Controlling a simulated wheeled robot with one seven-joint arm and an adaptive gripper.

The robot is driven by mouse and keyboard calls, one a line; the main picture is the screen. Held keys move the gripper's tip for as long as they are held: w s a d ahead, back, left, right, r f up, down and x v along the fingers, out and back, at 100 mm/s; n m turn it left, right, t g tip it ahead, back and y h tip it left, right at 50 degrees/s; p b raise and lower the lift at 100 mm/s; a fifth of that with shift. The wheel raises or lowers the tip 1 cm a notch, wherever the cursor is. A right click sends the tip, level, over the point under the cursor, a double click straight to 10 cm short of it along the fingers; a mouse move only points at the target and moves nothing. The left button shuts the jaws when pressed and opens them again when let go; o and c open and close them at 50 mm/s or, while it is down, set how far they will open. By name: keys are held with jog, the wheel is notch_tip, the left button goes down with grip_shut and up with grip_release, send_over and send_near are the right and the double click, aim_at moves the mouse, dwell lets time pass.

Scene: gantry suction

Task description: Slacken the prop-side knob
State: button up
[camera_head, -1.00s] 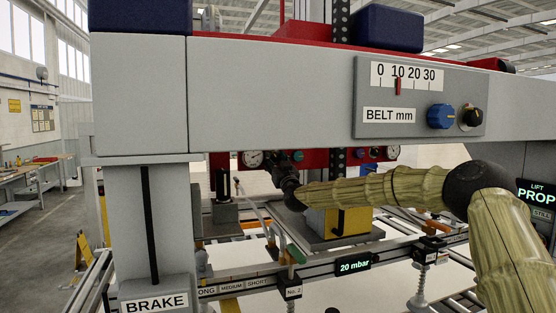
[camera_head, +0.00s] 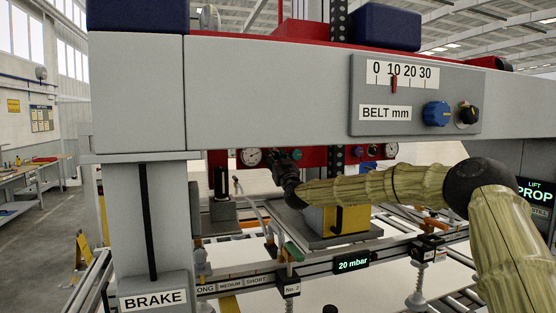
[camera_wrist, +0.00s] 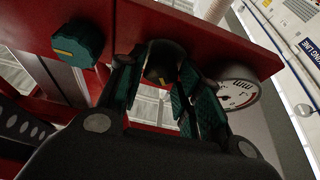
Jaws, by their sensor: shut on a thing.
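A round black knob (camera_wrist: 158,66) with a yellow mark sits on the red beam in the wrist view. My gripper (camera_wrist: 163,82) has its teal-padded fingers on either side of this knob and is shut on it. In the head view my gripper (camera_head: 284,157) is at the red beam (camera_head: 325,158) between the left gauge and a teal knob (camera_head: 297,154), and it hides the held knob. The teal knob (camera_wrist: 78,43) also has a yellow mark and stands apart from my fingers. No label showing which knob is prop-side is readable on the beam.
A pressure gauge (camera_wrist: 237,92) is close beside my fingers. The grey crossbeam (camera_head: 260,90) with the belt scale runs above my arm. A BRAKE post (camera_head: 146,230) stands left and a PROP display (camera_head: 536,193) right. A yellow block (camera_head: 350,217) lies below my forearm.

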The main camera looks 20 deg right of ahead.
jog(key=shift+d+f+n+b, duration=0.1)
jog(key=shift+n+b, duration=0.4)
jog(key=shift+b, duration=0.3)
jog(key=n+y+b, duration=0.2)
jog(key=b, duration=0.1)
jog(key=shift+f+n, duration=0.15)
jog(key=shift+n, duration=0.15)
jog(key=n+y+b, duration=0.1)
jog(key=n+b, duration=0.1)
jog(key=shift+n+g, duration=0.4)
jog(key=shift+d+r+n+g+y+b, duration=0.1)
jog(key=shift+r+n+g+y+b, duration=0.15)
jog(key=shift+n+y+b, duration=0.5)
jog(key=shift+r+n+g+y+b, duration=0.15)
jog(key=shift+n+g+b, duration=0.15)
jog(key=shift+n, duration=0.85)
jog(key=o, duration=0.7)
jog(key=shift+o, duration=0.2)
jog(key=shift+w+d+f, duration=0.1)
jog(key=shift+f, duration=0.05)
